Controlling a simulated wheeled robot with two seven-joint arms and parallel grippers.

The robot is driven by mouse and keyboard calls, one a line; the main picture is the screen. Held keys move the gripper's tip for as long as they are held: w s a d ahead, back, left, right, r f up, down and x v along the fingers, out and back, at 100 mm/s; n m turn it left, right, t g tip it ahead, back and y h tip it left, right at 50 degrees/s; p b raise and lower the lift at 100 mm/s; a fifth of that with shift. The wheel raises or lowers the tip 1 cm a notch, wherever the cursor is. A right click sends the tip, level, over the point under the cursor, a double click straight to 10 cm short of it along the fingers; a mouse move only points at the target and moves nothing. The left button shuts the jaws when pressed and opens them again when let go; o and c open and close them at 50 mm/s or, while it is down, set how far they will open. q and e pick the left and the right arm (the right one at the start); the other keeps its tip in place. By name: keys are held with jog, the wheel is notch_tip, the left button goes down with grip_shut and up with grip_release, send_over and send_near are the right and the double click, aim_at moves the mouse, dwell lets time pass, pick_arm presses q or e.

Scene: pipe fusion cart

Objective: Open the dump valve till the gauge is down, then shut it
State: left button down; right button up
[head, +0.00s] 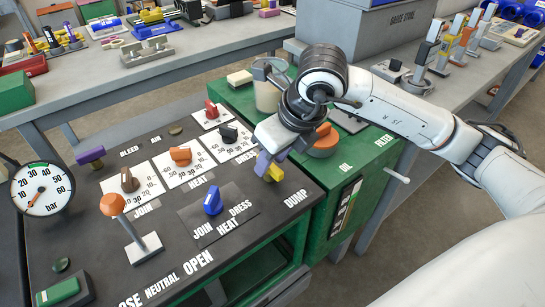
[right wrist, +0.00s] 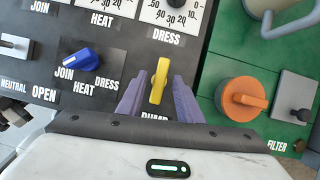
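The dump valve has a yellow handle (head: 276,173) by the DUMP label at the panel's right edge. In the right wrist view the handle (right wrist: 159,82) points nearly up the picture, tilted slightly. My right gripper (right wrist: 158,84) has its purple fingers either side of the handle, with a small gap showing on each side; in the head view it (head: 268,165) comes down over the valve and partly hides it. The round bar gauge (head: 41,189) stands at the panel's left, its orange needle pointing low left, near the bottom of the scale. My left gripper is out of view.
Close by are a blue JOIN/DRESS/HEAT selector (head: 213,202), an orange-knobbed lever (head: 132,230), several dial knobs and a purple bleed handle (head: 90,155). Right of the valve is the green oil unit with an orange cap (head: 324,141). A grey bench (head: 150,85) runs behind.

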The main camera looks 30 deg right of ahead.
jog(key=v, duration=1)
jog(key=shift+p, duration=0.4)
jog(key=shift+r, duration=0.15)
